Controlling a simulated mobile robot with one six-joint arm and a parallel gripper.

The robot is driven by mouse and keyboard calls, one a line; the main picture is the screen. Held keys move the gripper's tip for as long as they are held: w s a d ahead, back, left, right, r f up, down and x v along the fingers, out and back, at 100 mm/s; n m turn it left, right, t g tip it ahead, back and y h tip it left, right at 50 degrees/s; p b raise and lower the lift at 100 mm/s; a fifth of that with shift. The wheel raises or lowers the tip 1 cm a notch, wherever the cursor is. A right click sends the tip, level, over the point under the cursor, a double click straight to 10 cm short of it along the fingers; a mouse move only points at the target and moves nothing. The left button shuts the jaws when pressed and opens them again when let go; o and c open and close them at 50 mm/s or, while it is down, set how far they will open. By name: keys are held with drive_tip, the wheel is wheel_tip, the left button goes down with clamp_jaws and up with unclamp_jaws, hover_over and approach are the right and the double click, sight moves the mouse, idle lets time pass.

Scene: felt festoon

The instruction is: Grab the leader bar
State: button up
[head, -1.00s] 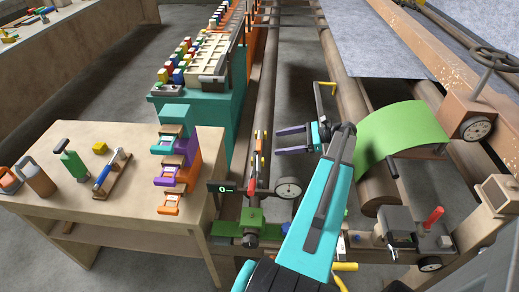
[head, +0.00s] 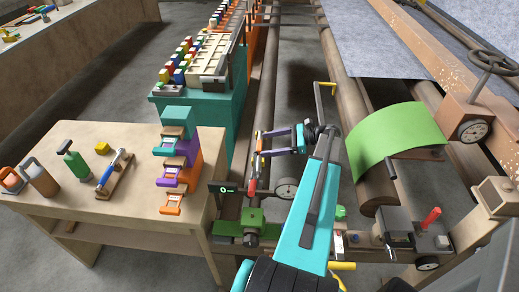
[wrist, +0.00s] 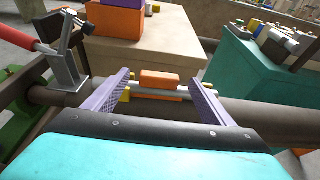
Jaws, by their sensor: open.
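A small bar with an orange block at its middle, which looks like the leader bar (wrist: 160,78), lies crosswise between my fingers in the wrist view. It has a silver rod and yellow parts near its ends. In the head view the bar (head: 258,145) shows small by the brown rail, partly hidden by my fingertips. My gripper (head: 263,143) is open, with its two purple fingers pointing left at the bar. In the wrist view the fingers of my gripper (wrist: 165,86) stand either side of the bar; contact cannot be told.
A red-handled part (wrist: 30,52) on a grey bracket stands close left in the wrist view. A wooden table (head: 110,205) with tools and coloured drawers is at left, a teal cabinet (head: 215,120) behind it. A green sheet (head: 395,140) drapes over a roller at right.

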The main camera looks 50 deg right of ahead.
drive_tip(key=shift+x, duration=1.2)
drive_tip(key=shift+c, duration=0.6)
drive_tip(key=c, duration=1.1)
